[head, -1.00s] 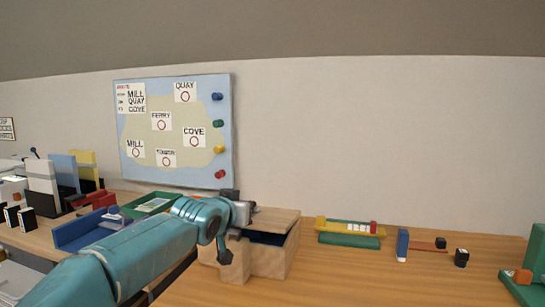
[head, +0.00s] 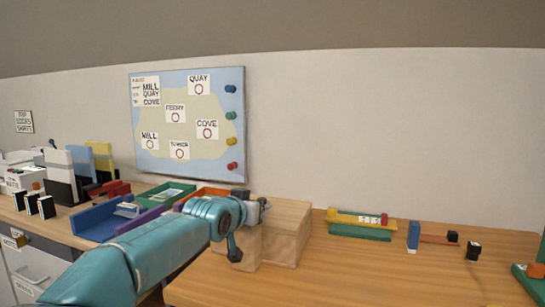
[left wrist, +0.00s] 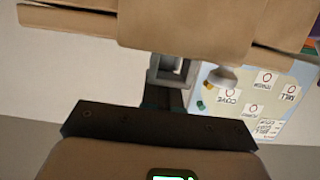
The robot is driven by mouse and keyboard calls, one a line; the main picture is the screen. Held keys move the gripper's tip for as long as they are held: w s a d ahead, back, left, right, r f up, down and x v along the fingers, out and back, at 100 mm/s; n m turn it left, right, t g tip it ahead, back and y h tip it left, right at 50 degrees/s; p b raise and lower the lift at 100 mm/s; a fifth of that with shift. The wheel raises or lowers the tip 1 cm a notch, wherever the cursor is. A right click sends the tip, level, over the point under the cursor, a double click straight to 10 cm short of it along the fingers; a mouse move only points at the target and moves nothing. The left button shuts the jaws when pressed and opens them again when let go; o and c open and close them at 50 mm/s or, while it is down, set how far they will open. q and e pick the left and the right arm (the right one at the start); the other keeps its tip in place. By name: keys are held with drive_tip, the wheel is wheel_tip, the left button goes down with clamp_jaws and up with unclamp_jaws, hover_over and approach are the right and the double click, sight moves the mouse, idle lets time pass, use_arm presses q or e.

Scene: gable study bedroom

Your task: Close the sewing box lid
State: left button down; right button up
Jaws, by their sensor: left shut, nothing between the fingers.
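The sewing box (head: 287,240) is a light wooden box on the desk, in the middle of the head view. Its lid (head: 285,210) looks flat on the box, with no dark gap at the front right edge. My left arm hides the box's left part. My left gripper (head: 264,203) is shut and empty at the lid's left side; I cannot tell whether it touches the lid. In the left wrist view the picture is upside down, and the wooden box (left wrist: 200,25) fills the top, close to the gripper (left wrist: 172,70). My right gripper is not in view.
A green and yellow rack (head: 360,224) and a blue block (head: 413,236) lie right of the box. Blue and green trays (head: 95,222) and upright books (head: 60,172) stand left. A map board (head: 188,125) hangs behind. Bare desk lies in front right.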

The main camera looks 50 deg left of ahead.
use_arm(q)
wheel_tip(320, 180, up, 5)
drive_tip(key=p, duration=0.3)
drive_tip(key=shift+s+f+p, duration=0.1)
drive_tip(key=shift+f+p, duration=0.05)
drive_tip(key=shift+p, duration=0.15)
drive_tip(key=shift+s+d+f+b, duration=0.3)
drive_tip(key=shift+s+f, duration=0.15)
drive_tip(key=shift+s, duration=0.05)
drive_tip(key=shift+s+d+f+b, duration=0.25)
drive_tip(key=shift+s+f+b, duration=0.05)
drive_tip(key=shift+s+f, duration=0.2)
drive_tip(key=s+d+f, duration=0.2)
drive_tip(key=s+d, duration=0.1)
drive_tip(key=s, duration=0.3)
drive_tip(key=shift+d, duration=0.2)
drive_tip(key=shift+s+f, duration=0.1)
